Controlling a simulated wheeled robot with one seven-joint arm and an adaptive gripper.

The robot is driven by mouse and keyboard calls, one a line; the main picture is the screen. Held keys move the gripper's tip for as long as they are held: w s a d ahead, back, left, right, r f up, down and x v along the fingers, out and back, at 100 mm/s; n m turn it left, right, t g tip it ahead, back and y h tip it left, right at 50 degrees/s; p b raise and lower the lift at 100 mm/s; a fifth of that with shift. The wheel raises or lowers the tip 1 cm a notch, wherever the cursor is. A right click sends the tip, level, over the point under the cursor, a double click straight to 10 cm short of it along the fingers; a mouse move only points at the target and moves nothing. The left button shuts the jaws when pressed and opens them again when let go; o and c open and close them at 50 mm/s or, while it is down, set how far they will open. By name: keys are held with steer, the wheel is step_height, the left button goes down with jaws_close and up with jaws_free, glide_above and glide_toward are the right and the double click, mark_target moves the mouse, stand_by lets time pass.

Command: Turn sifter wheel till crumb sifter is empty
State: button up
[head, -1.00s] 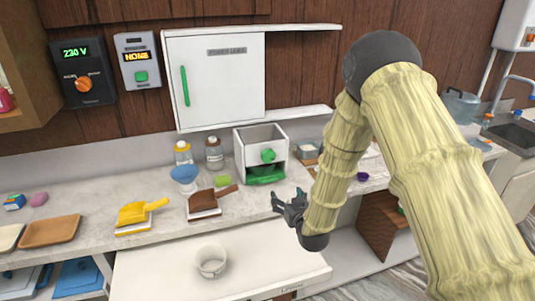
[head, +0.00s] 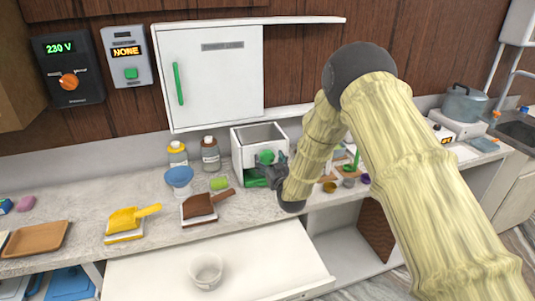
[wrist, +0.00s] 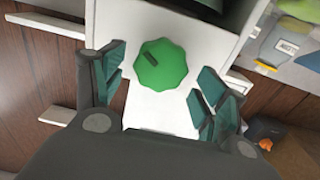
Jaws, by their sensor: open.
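The crumb sifter (head: 245,148) is a white open-topped box on the counter by the wall. Its green sifter wheel (head: 265,157) is on the front face, and it also shows in the wrist view (wrist: 162,64) with a dark mark on it. My gripper (head: 273,170) is at the sifter's front; in the wrist view my gripper (wrist: 160,88) is open, with one finger on each side of the wheel and a gap on both sides. Part of a green thing (head: 254,180) shows low in the sifter's front. The sifter's contents cannot be made out.
A white bowl (head: 206,270) sits on the pulled-out white surface in front. A brown dustpan (head: 200,208), yellow dustpan (head: 125,222), blue funnel (head: 179,177) and two jars stand left of the sifter. Small cups (head: 348,182) stand right of my arm.

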mark_target(268, 158)
steer(key=shift+p+x, duration=0.45)
steer(key=shift+x, duration=1.05)
steer(key=shift+c, duration=0.2)
steer(key=c, duration=1)
